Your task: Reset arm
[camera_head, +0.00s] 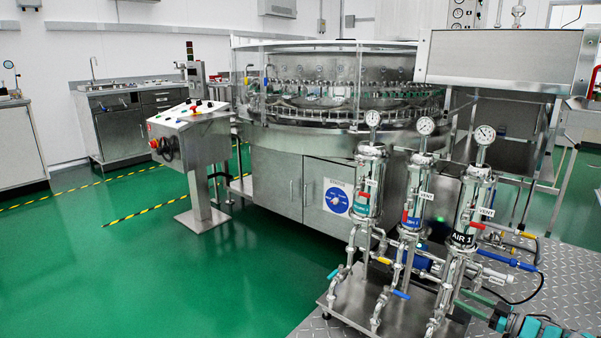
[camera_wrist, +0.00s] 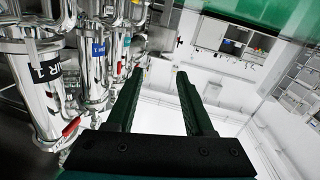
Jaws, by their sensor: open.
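My gripper (camera_wrist: 160,78) shows in the wrist view with two dark green fingers spread apart and nothing between them. The wrist view is turned, with the floor at the top and the wall and ceiling below. Filter housings stand to the left of the fingers there, the nearest labelled AIR 1 (camera_wrist: 38,75). The AIR 1 housing (camera_head: 467,205) is the rightmost of three upright steel housings with gauges on top.
The round washer (camera_head: 320,140) stands behind the housings. A control console (camera_head: 190,138) on a pedestal stands left of it. The housings' pipes, coloured valve handles and metal base plate (camera_head: 345,290) are close to my arm. Green floor (camera_head: 150,270) is clear at the left.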

